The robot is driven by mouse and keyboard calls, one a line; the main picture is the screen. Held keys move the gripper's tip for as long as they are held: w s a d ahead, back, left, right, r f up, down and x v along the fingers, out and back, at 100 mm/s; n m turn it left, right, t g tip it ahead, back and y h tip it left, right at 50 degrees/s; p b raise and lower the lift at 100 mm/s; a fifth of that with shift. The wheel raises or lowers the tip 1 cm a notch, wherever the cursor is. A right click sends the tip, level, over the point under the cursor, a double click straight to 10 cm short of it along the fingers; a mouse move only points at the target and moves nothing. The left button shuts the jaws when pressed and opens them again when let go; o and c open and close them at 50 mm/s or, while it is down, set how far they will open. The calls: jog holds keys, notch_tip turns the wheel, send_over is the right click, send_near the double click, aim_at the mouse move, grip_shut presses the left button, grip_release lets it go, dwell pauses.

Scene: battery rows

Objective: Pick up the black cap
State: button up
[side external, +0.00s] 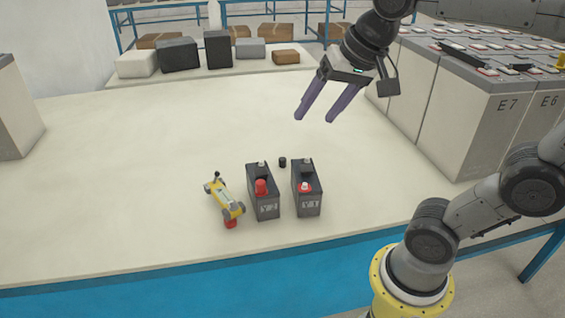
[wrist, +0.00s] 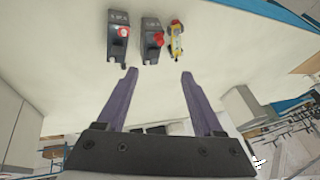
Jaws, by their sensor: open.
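The black cap (side external: 282,162) is a small dark cylinder on the pale table, just behind and between two dark grey batteries. The left battery (side external: 264,200) has a red cap (side external: 261,187) on it. The right battery (side external: 307,195) has a red and white terminal (side external: 304,187). My gripper (side external: 314,118) is open and empty, above the table, behind and to the right of the black cap. The wrist view shows my gripper (wrist: 158,74) with both fingers apart and the batteries (wrist: 120,40) beyond them. I cannot make out the black cap clearly there.
A yellow toy car (side external: 226,200) stands left of the batteries, with a red piece (side external: 230,223) by its front end. Large grey battery blocks (side external: 455,100) stand at the right. Several boxes (side external: 178,54) line the back. The table's middle and left are clear.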

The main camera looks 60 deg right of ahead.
jog(key=w+d+r+m+g, duration=0.1)
jog(key=w+d+m, duration=0.4)
jog(key=w, duration=0.6)
jog(key=m+g, duration=0.5)
jog(key=m, duration=0.1)
send_over(283, 158)
jog(key=f, duration=2.9)
jog(key=shift+a+f, duration=0.3)
jog(key=shift+d+f, duration=0.2)
jog(key=shift+f, duration=2.5)
grip_shut()
